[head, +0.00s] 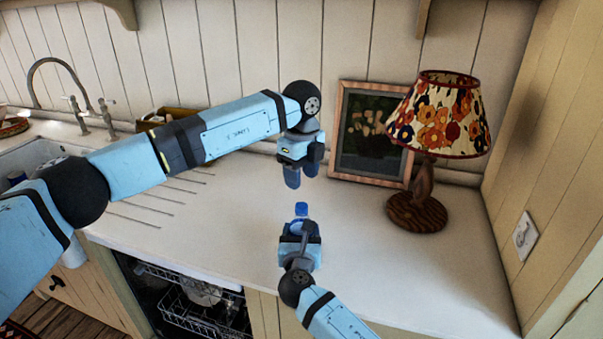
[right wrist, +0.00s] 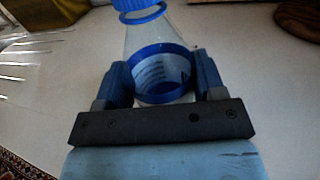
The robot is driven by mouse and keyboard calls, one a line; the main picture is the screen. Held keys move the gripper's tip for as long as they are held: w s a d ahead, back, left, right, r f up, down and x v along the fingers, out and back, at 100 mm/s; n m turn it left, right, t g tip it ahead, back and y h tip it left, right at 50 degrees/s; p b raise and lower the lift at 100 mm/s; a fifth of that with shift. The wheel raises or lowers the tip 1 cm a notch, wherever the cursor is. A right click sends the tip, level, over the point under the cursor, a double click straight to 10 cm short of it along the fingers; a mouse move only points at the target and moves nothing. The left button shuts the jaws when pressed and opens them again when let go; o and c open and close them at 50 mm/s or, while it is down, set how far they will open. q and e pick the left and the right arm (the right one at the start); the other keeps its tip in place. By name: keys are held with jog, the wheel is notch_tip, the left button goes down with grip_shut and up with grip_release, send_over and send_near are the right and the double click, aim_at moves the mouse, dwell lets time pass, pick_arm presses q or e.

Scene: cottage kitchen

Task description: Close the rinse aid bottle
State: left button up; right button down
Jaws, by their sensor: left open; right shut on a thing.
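The rinse aid bottle (right wrist: 146,38) is clear with a blue band around its body and blue at its top. My right gripper (right wrist: 162,80) is shut on the bottle's body, one finger on each side. In the head view the bottle's blue top (head: 301,209) rises above my right gripper (head: 300,232), which hides most of the body. The bottle looks upright over the counter. I cannot tell whether the blue top is seated on the neck. My left gripper (head: 302,174) is open and empty, pointing down, above and just behind the bottle, apart from it.
A lamp with a flowered shade (head: 437,113) and a framed picture (head: 370,133) stand at the back right. The sink (head: 40,155) and tap are on the left. An open dishwasher (head: 190,300) is below the front edge. The counter (head: 400,265) right of the bottle is clear.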

aim_at(301, 205)
pick_arm(q)
jog(key=shift+f, duration=0.1)
notch_tip(301, 205, down, 8)
jog(key=shift+r, duration=0.1)
dwell(0.5)
